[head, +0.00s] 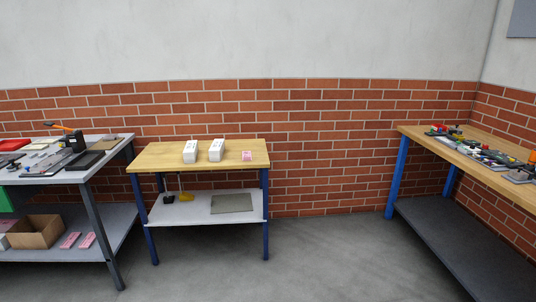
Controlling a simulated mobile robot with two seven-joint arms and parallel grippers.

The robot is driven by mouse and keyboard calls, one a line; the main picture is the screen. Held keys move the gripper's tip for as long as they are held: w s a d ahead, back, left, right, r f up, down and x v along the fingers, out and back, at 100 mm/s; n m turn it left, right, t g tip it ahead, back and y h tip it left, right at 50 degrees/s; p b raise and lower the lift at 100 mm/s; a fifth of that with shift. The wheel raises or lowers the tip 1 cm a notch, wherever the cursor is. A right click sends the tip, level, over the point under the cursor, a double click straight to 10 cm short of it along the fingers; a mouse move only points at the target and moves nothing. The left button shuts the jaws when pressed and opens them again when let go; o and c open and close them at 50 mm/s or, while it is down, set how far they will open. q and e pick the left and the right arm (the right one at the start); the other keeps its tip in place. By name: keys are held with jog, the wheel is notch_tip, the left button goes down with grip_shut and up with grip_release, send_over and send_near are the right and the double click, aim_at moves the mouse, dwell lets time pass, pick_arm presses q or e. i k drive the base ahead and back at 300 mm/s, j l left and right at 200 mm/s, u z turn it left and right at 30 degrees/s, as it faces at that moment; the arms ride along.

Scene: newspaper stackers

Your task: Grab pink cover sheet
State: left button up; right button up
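A small pink item (246,156), which looks like the pink cover sheet, lies on the right part of the wooden table top (160,157) in the middle of the head view. Two more pink pieces lie on the lower shelf of the left workbench, one piece (70,240) left of the other (87,240). They are too small to tell exactly what they are. Neither of my grippers is in view.
Two white boxes (190,152) (216,151) stand left of the pink item. A grey sheet (231,203) lies on the shelf below. The cluttered left workbench (92,175) and right workbench (415,136) flank the table. The grey floor (330,262) is clear in front.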

aim_at(246, 155)
jog(key=i, duration=2.85)
jog(key=i+u, duration=0.15)
jog(key=i, duration=0.35)
jog(key=i+l+u, duration=0.15)
jog(key=i, duration=0.4)
